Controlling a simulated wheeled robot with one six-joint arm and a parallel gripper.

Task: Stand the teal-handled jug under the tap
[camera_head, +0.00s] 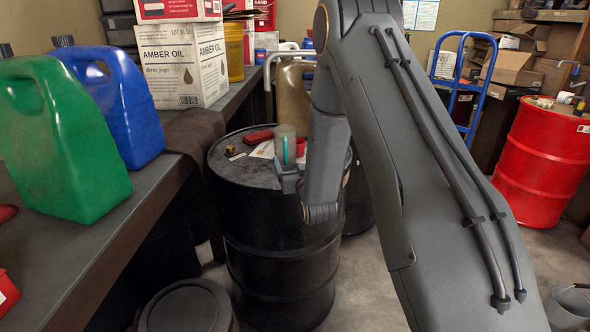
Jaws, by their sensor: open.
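The jug (281,134) is a small grey, see-through vessel with a teal upright handle (285,151) facing me. It stands upright on top of the black drum (280,250). My gripper (286,173) is open, low in front of the jug at its handle side. My arm hides part of the gripper, and I cannot tell whether the fingers touch the handle. A pale bent spout (268,72), which looks like a tap, hangs behind the jug, up and to the left, in front of a tan container (291,98).
A red item (258,136), a brass fitting (230,151) and papers lie on the drum top. Green (58,140) and blue (122,105) cans stand on the left bench. A blue hand truck (470,125) and a red drum (545,150) stand right. My arm blocks the middle.

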